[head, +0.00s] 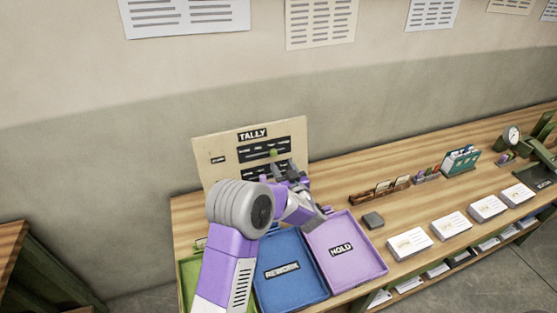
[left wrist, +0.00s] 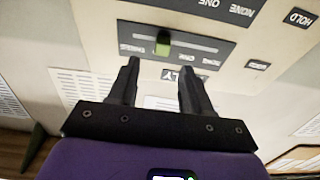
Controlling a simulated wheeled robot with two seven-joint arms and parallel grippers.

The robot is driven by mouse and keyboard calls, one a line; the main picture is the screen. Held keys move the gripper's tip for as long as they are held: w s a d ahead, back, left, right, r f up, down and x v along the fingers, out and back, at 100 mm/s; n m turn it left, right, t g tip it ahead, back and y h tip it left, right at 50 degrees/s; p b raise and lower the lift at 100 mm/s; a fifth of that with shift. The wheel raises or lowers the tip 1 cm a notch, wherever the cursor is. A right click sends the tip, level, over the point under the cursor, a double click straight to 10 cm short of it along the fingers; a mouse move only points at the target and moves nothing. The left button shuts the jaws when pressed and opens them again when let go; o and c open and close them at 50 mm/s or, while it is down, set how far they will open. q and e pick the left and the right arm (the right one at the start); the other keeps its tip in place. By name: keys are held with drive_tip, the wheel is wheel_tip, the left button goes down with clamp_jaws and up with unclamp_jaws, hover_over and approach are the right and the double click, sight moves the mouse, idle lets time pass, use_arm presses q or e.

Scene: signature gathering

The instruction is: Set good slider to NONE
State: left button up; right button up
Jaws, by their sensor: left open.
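The TALLY board (head: 213,143) stands upright at the back of the table, with dark slider strips on it. A green slider knob (head: 273,153) sits on the top strip, right of its middle. In the left wrist view the board appears upside down, and the green knob (left wrist: 162,43) stands in the left part of its strip (left wrist: 205,52). My left gripper (head: 284,170) is open in front of the board. Its fingers (left wrist: 157,75) point at the strip, with the knob just beyond and between the tips; contact cannot be told. My arm hides the lower board. My right gripper is out of view.
A blue REWORK tray (head: 296,289) and a purple HOLD tray (head: 368,266) lie before the board, with a green tray (head: 190,272) partly hidden at left. A dark block (head: 373,220) and several card stacks (head: 409,243) are to the right.

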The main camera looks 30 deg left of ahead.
sight(274, 153)
use_arm(q)
drive_tip(key=shift+p+x, duration=0.45)
drive_tip(key=shift+x, duration=3.15)
drive_tip(key=shift+a+r, duration=0.1)
drive_tip(key=shift+s, duration=0.1)
clamp_jaws()
